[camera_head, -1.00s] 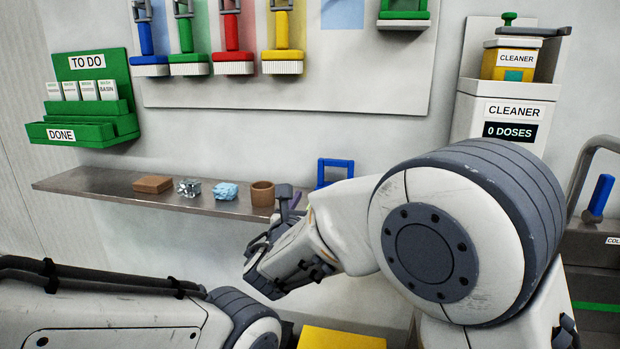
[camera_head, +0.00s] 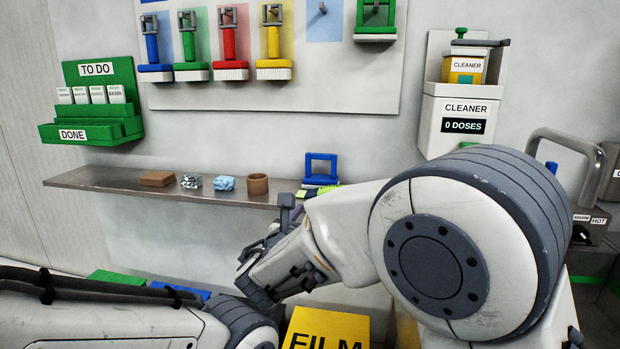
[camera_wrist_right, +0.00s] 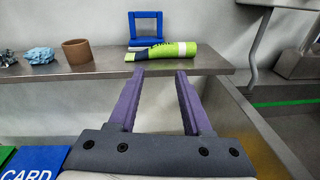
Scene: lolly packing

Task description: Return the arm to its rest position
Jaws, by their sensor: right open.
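My right arm crosses the head view from the right. My right gripper (camera_wrist_right: 160,85) shows in the right wrist view with its two purple fingers apart and nothing between them. Beyond its fingertips, a lime-green roll with a white band (camera_wrist_right: 165,51) lies on the metal shelf (camera_wrist_right: 90,69), in front of a blue-framed brush (camera_wrist_right: 146,27). In the head view my right gripper's fingers are partly hidden by its wrist. My left arm lies along the lower left of the head view, and its gripper is not visible.
On the shelf stand a brown block (camera_head: 157,179), a crumpled silver piece (camera_head: 190,181), a blue crumpled piece (camera_head: 227,183) and a brown cup (camera_head: 258,184). Below are a yellow FILM bin (camera_head: 330,328) and a blue CARD bin (camera_wrist_right: 38,162). A cleaner dispenser (camera_head: 460,125) hangs at right.

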